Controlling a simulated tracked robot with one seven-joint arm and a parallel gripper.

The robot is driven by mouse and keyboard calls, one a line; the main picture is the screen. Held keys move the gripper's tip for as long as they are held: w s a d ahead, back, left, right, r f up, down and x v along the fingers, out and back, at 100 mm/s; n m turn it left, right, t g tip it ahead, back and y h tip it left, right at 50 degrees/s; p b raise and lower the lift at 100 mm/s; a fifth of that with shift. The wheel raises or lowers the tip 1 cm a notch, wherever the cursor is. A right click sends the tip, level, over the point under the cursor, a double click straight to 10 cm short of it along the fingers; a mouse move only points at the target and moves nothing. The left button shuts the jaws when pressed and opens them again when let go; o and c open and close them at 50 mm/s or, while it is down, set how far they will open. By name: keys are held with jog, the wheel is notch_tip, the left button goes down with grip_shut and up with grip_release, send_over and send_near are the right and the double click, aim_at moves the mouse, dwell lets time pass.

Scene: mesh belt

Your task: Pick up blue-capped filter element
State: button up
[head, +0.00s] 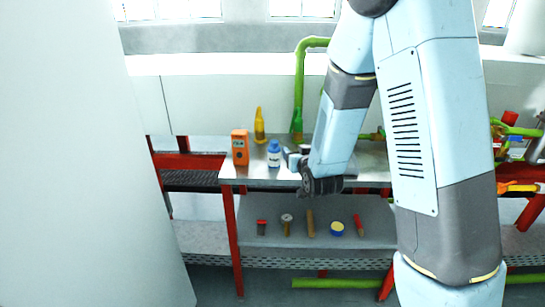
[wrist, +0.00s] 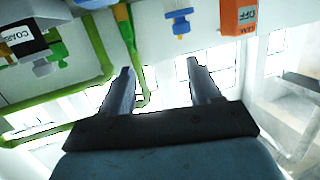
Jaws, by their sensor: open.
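The lower shelf (head: 375,239) also holds a red-topped piece (head: 262,227), a grey-topped piece (head: 287,224), a brown rod (head: 311,223) and a red item (head: 358,224). The upper tabletop carries an orange device (head: 240,147), a blue-and-white bottle (head: 274,154) and a yellow bottle (head: 259,126). Green pipes rise behind.

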aim_at(276, 147)
jog(key=a+f+n+t+y, duration=0.1)
jog(key=a+f+t, duration=0.15)
jog(key=f, duration=0.25)
jog(key=shift+g, duration=0.25)
jog(key=x, duration=0.8)
jog(key=a+x, duration=0.1)
jog(key=x, duration=0.4)
jog(key=shift+s+a+r, duration=0.1)
jog(key=shift+s+r, duration=0.1)
jog(key=shift+r, duration=0.1)
jog(key=c, duration=0.7)
